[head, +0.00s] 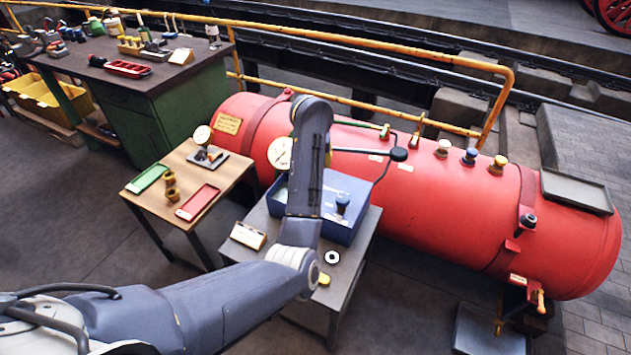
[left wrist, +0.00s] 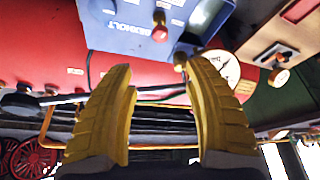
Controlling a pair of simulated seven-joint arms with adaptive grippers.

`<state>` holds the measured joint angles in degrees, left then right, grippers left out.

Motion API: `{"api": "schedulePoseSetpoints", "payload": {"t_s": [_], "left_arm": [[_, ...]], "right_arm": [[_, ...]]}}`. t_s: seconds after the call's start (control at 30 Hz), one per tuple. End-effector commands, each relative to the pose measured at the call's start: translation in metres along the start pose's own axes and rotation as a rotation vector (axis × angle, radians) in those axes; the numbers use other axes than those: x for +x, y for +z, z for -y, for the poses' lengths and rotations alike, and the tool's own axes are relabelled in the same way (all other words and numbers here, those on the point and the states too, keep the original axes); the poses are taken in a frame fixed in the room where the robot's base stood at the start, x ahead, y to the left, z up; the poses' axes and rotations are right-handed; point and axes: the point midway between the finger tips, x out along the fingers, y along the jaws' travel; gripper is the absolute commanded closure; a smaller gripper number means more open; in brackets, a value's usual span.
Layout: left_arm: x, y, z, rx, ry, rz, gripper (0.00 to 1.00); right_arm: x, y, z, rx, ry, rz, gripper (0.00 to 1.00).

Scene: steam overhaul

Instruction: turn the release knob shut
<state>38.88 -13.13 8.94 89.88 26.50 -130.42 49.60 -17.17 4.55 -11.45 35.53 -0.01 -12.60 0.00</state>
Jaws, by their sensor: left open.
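My left gripper (left wrist: 165,115) is open and empty in the left wrist view, its two yellow fingers apart. A small red-topped knob (left wrist: 160,28) stands on the blue box (left wrist: 120,38) beyond the fingertips. A brass-coloured fitting (left wrist: 180,60) shows between the fingertips, close to the right-hand one; I cannot tell if they touch. I cannot tell for sure which knob is the release knob. In the head view my forearm covers part of the blue box (head: 350,188) and hides most of my left gripper. My right gripper is in neither view.
The red tank (head: 450,205) lies behind the box, with blue (head: 469,156) and yellow-topped (head: 497,164) fittings. A white dial gauge (head: 280,152) stands close beside my forearm. A small table (head: 230,168) with trays is at left. A yellow rail (head: 400,50) runs behind.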

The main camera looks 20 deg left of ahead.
Motion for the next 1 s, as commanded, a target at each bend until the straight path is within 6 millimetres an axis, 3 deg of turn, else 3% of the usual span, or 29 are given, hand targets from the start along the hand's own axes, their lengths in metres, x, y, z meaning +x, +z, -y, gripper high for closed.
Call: {"api": "schedulePoseSetpoints", "payload": {"t_s": [0.7, 1.0], "left_arm": [[0.122, 0.001, 0.002, 0.002, -0.003, 0.004, 0.48], [0.156, 0.001, 0.002, 0.002, -0.002, 0.004, 0.48]], "right_arm": [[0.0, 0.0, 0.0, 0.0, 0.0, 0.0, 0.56], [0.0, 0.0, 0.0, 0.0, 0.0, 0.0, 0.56]]}}
